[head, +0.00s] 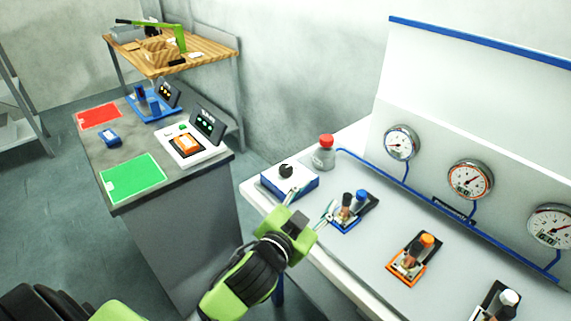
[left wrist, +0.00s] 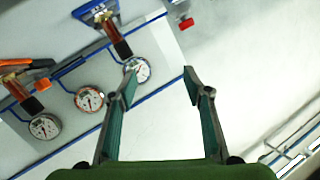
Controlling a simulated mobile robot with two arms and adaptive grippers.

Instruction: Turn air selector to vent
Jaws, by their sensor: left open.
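The air selector appears to be the white and blue box (head: 290,183) with a black knob (head: 286,170) at the near left corner of the white bench. Its markings are too small to read, so I cannot tell its setting. My left gripper (head: 311,203) is open and empty, just in front of and right of the box, with one finger partly overlapping it in the picture. In the left wrist view the open left gripper (left wrist: 159,75) has no object between its fingers. The selector's knob is not clearly visible there. My right gripper is not in view.
A blue-based holder (head: 345,222) is close right of my gripper, with an orange-based one (head: 407,270) farther right. Gauges (head: 401,142) line the back panel. A grey side table (head: 140,143) stands left.

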